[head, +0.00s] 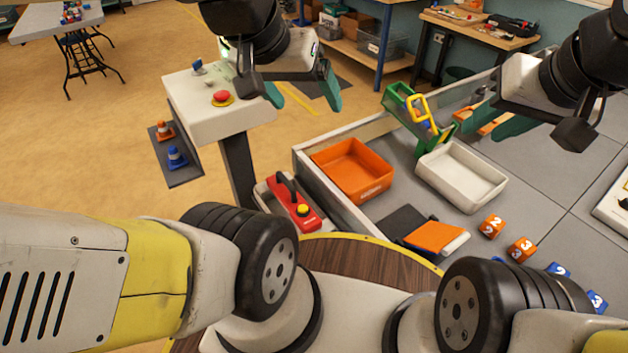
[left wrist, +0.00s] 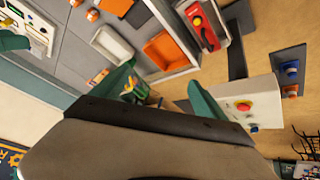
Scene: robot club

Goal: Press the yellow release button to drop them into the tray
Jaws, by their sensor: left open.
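A white tray (head: 462,176) lies on the grey surface, right of an orange tray (head: 352,170). A green frame with a yellow loop (head: 418,107) stands behind the white tray; its contents are unclear. A red device with a black handle (head: 294,203) carries a round yellow button (head: 303,210) and sits outside the low wall. My left gripper (head: 304,92) is open and empty in the air, between the red-button pedestal and the green frame. In the left wrist view, the frame (left wrist: 134,90) is partly hidden by a finger. My right gripper (head: 494,122) hovers right of the frame, its fingers partly hidden.
A low wall (head: 335,205) edges the grey surface. Orange and blue numbered cubes (head: 522,248) lie at front right. A wooden round top (head: 370,263) is nearest.

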